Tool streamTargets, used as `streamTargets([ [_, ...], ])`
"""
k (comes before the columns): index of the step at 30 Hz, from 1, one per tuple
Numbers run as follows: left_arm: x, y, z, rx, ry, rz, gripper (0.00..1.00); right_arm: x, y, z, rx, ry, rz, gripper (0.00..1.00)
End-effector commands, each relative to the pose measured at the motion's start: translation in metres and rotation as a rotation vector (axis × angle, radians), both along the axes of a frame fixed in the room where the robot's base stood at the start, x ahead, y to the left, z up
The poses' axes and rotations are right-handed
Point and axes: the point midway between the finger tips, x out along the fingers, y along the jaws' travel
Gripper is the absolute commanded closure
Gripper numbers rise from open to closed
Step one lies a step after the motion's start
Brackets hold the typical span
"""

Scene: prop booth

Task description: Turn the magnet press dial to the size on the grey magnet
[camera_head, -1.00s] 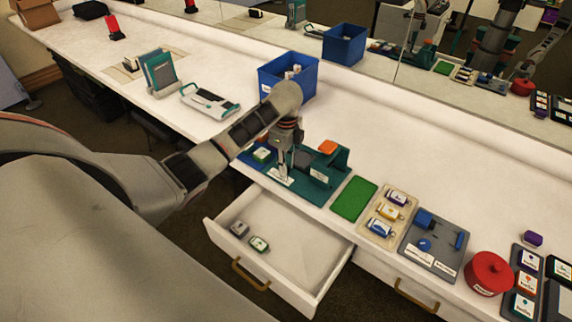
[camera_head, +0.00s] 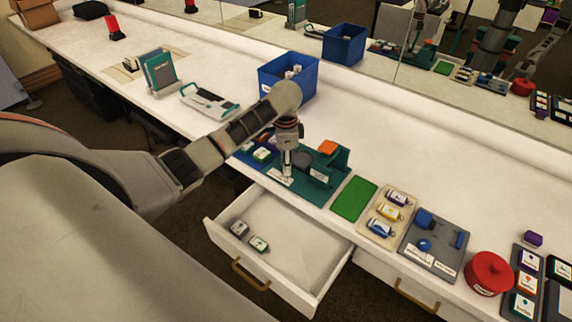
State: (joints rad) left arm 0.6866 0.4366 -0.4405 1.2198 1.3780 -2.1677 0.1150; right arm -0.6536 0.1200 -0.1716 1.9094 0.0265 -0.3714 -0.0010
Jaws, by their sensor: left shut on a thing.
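The magnet press has a teal base (camera_head: 309,192) with an orange part (camera_head: 328,147) on top, near the counter's front edge. My left gripper (camera_head: 287,174) points down at the left part of the press, just behind a white label. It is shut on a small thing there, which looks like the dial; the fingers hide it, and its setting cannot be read. A small grey magnet (camera_head: 239,229) lies in the open drawer, beside a green-edged one (camera_head: 259,244). Their print is too small to read. My right gripper is not in view.
The open drawer (camera_head: 322,255) juts out below the press. A blue bin (camera_head: 279,86) stands behind my left arm. Right of the press are a green mat (camera_head: 354,198), a beige tray (camera_head: 374,229), a grey tray (camera_head: 440,272) and a red pot (camera_head: 489,273). A mirror lines the back.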

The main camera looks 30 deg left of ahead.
Motion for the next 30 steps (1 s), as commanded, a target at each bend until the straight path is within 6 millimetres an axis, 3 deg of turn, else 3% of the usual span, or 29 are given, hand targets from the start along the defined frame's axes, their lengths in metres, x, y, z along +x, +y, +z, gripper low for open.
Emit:
streamTargets([
  [15, 0.0004, 0.0009, 0.0006, 0.001, 0.000, 0.359, 1.00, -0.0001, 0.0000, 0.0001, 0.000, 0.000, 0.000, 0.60],
  [30, 0.0005, 0.0010, 0.0007, 0.001, -0.002, 0.438, 1.00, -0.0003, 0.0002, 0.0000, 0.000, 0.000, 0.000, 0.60],
])
